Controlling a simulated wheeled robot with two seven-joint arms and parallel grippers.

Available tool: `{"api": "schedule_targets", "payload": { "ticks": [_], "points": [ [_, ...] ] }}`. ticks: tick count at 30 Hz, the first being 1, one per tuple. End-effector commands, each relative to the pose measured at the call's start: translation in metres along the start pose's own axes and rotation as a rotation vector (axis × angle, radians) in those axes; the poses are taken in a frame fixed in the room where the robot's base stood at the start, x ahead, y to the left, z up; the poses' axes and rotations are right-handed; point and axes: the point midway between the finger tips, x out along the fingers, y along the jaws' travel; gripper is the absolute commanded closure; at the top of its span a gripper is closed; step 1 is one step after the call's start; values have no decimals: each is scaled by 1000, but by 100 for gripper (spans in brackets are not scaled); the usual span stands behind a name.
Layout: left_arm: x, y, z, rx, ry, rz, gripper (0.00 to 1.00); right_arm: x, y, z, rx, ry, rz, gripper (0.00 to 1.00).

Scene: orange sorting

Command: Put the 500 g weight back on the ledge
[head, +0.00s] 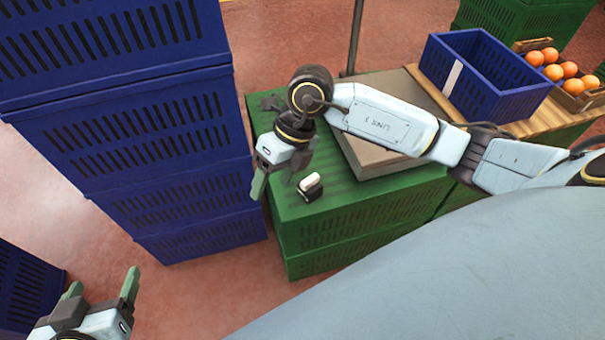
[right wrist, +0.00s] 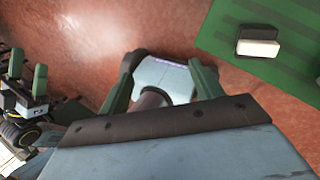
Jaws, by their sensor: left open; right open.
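I cannot pick out the 500 g weight for certain. A small black block with a cream face (head: 310,186) sits on the green crate top (head: 330,205); it may be a switch, a sponge or the weight. It also shows at the top right of the right wrist view (right wrist: 258,42). My right gripper (head: 273,182) is open, just left of this block and apart from it, over the crate's left edge. In the right wrist view nothing is held between its fingers (right wrist: 160,85). My left gripper (head: 100,285) is open and empty at the lower left, over the floor.
A grey flat platform (head: 375,165) lies on the green crates, partly under my right arm, with a thin pole (head: 354,35) behind. Tall blue crates (head: 130,120) stand close on the left. A blue crate (head: 490,85) and a box of oranges (head: 585,88) stand at the back right.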

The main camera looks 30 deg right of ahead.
Motion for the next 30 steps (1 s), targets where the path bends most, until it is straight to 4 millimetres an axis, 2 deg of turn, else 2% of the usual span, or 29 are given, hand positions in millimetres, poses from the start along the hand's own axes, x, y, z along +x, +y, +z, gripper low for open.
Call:
{"api": "schedule_targets", "payload": {
  "ticks": [1, 3, 5, 6, 9, 11, 13, 15, 17, 19, 22, 24, 27, 30],
  "points": [
    [0, 0, 0, 0, 0, 0, 26, 10, 40, -5, -23, -27, 177, 35],
    [0, 0, 0, 0, 1, 0, 26, 7, 96, -8, -28, -90, 443, 35],
    [0, 0, 0, 0, 1, 0, 26, -7, 138, -8, -3, -154, 666, 35],
    [0, 0, 0, 0, 1, 0, 26, -21, 160, -6, 28, -201, 808, 35],
    [0, 0, 0, 0, 2, 0, 26, -65, 197, 1, 163, -327, 1140, 35],
    [0, 0, 0, 0, 2, 0, 26, -94, 204, 9, 280, -407, 1316, 35],
    [0, 0, 0, 0, 2, 0, 26, -123, 197, 19, 451, -502, 1494, 35],
    [0, 0, 0, 0, 2, 0, 26, -145, 178, 28, 655, -590, 1640, 35],
    [0, 0, 0, 0, 2, 0, 26, -156, 154, 35, 855, -661, 1732, 35],
    [0, 0, 0, 0, 3, 0, 26, -158, 121, 38, 1113, -728, 1801, 35],
    [0, 0, 0, 0, 3, 0, 26, -139, 71, 32, 1516, -787, 1814, 35],
    [0, 0, 0, 0, 3, 0, 26, -116, 43, 19, 1795, -794, 1768, 35],
    [0, 0, 0, 0, 3, 0, 26, -79, 17, -7, 2141, -757, 1643, 35],
    [0, 0, -1, 0, 3, 0, 26, -49, 7, -33, 2383, -691, 1508, 35]
  ]
}}
